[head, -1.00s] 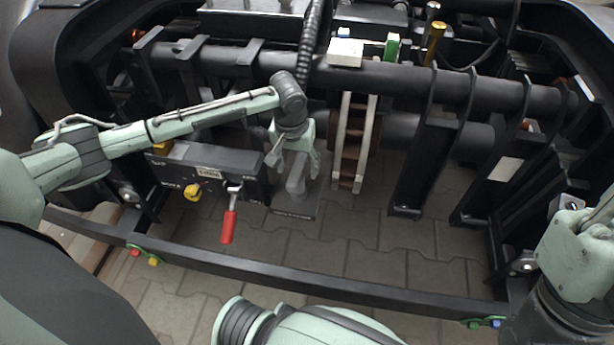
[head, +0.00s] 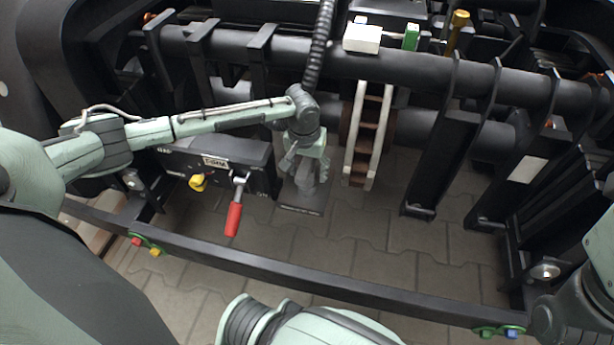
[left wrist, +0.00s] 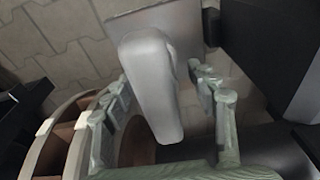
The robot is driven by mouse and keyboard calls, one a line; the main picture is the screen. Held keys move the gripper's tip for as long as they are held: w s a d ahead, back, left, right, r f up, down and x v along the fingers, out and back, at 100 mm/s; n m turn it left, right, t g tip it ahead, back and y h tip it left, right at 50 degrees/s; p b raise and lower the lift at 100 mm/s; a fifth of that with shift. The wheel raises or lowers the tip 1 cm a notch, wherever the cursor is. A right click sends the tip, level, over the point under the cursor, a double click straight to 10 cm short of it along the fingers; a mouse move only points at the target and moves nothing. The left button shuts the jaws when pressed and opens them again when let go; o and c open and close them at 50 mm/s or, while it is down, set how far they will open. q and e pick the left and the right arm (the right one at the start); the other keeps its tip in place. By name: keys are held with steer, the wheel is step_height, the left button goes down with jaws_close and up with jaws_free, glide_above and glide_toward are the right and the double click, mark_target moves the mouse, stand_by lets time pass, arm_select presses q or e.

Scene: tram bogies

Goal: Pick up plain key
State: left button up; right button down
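A smooth light-grey handle-like piece, probably the plain key (head: 305,182), stands on a dark lettered plate (head: 298,209) beside the black box. It also shows large in the left wrist view (left wrist: 150,85), with the plate (left wrist: 165,22) behind it. My left gripper (head: 305,168) is over its upper part from above. In the left wrist view my left gripper (left wrist: 160,82) is open, one finger on each side of the grey piece, with a visible gap on the right. Contact on the left cannot be told. My right gripper is out of view.
The black box (head: 215,165) with a yellow knob (head: 198,182) and a red-handled lever (head: 234,215) is just left. A curved slatted wheel-like part (head: 366,135) stands close on the right. A black bar (head: 270,262) crosses in front; paved floor is clear between.

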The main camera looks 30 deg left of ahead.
arm_select(q)
jaws_close()
steer(key=shift+r, duration=0.15)
